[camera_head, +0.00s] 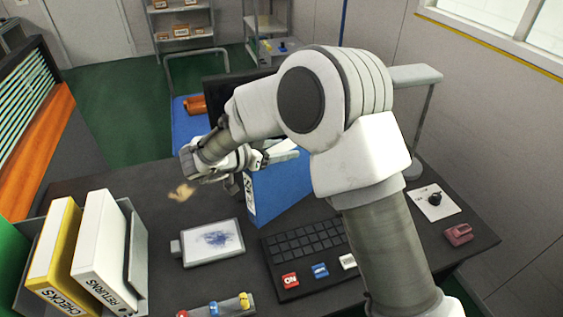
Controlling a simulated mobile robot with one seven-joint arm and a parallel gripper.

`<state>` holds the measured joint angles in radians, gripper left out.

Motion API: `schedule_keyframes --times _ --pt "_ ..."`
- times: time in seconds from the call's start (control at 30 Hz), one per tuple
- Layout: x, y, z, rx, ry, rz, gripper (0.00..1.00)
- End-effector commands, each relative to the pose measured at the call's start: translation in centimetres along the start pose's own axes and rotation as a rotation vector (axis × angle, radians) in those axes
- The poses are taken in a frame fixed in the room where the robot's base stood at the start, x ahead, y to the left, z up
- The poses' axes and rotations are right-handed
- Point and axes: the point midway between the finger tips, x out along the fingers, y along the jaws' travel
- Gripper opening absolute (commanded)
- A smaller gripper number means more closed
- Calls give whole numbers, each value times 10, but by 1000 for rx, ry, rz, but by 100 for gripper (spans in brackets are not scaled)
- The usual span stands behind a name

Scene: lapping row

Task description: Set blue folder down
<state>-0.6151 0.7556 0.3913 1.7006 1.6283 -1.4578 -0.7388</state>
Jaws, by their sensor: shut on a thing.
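The blue folder (278,189) is upright over the dark desk, behind the keyboard, with a white label on its left spine edge. My gripper (246,172) is at the folder's upper left edge and is shut on it. My arm covers the folder's right part and much of the gripper's fingers. I cannot tell whether the folder's lower edge touches the desk.
A keyboard panel (303,242) with coloured keys lies in front of the folder. A white tablet-like device (212,241) lies to its left. A white folder (104,245) and a yellow folder (55,250) stand in a holder at the left. A lamp base stands right.

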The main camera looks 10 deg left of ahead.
Motion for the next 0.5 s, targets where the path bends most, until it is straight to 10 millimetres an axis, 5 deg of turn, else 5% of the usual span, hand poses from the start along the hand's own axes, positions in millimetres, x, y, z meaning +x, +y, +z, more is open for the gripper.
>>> schedule_keyframes --times 0.5 --pt "16 -2 36 3 3 -1 0"
